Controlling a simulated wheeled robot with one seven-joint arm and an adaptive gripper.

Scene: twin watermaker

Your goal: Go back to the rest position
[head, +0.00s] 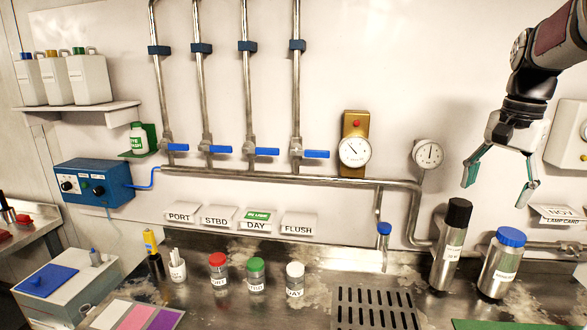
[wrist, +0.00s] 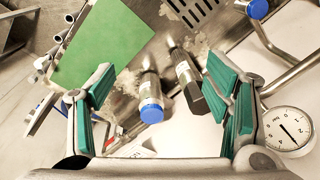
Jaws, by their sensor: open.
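My gripper (head: 502,168) hangs at the upper right in the head view, its teal-padded fingers spread and empty. It is in the air above the steel bottles at the right end of the counter. In the wrist view my gripper (wrist: 165,105) shows both fingers wide apart. Between them, farther off, are the blue-capped steel bottle (wrist: 151,97) and the black-capped bottle (wrist: 187,75). The same blue-capped bottle (head: 501,265) and black-capped bottle (head: 451,245) stand upright on the counter in the head view. Neither is touched by the fingers.
A wall gauge (head: 428,153) and steel pipes with blue valve levers are left of my gripper. A white box (head: 568,135) is on the wall at right. Red-, green- and white-lidded jars stand mid-counter by a drain grate (head: 376,310). A green mat (wrist: 105,45) lies near the bottles.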

